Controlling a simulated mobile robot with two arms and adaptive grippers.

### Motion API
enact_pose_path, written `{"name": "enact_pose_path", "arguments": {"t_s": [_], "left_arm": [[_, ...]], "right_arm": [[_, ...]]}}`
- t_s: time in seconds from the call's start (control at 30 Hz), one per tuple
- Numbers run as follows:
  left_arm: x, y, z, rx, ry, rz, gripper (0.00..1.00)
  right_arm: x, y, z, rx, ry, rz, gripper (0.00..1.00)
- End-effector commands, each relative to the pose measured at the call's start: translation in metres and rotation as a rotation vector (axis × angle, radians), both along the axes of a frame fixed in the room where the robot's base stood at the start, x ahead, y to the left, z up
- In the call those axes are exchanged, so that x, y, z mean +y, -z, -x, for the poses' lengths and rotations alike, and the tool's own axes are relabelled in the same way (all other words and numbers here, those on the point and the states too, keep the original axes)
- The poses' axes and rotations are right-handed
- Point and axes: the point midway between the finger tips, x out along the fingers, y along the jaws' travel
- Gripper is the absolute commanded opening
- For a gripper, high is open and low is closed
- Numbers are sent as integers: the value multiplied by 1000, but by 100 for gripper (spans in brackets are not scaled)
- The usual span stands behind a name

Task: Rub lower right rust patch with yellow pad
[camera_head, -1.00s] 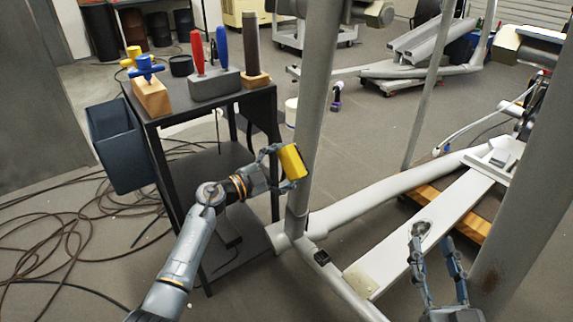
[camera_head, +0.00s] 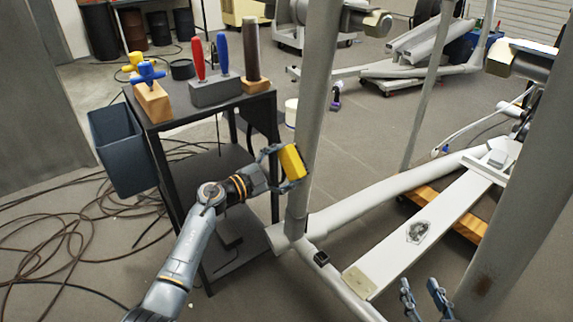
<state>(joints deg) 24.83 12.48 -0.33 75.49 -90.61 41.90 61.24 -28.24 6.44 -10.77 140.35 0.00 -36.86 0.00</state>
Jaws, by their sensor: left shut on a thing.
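My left gripper (camera_head: 280,166) is shut on the yellow pad (camera_head: 293,162). It holds the pad up beside the grey upright post (camera_head: 312,110) of the machine frame; I cannot tell whether pad and post touch. A small brown rust patch (camera_head: 484,285) shows low on the thick grey post at the right. The pad is well to the left of this patch. My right gripper (camera_head: 422,290) is at the bottom edge, left of the rust patch. Its two fingers are apart with nothing between them.
A black cart (camera_head: 190,118) at the left carries hand tools in blocks, with a dark blue bin (camera_head: 120,148) on its side. Long frame tubes and a white beam (camera_head: 450,212) cross the floor between the posts. Cables (camera_head: 70,240) lie on the left floor.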

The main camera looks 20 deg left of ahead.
Motion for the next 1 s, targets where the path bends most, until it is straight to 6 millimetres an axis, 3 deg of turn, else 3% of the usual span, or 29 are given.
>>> {"name": "enact_pose_path", "arguments": {"t_s": [0.33,1.0], "left_arm": [[-2,-8,0,-5,1,1,61],[-3,-16,0,-6,2,3,61]], "right_arm": [[-8,26,14,158,11,38,40],[-20,58,42,375,26,88,40]]}}
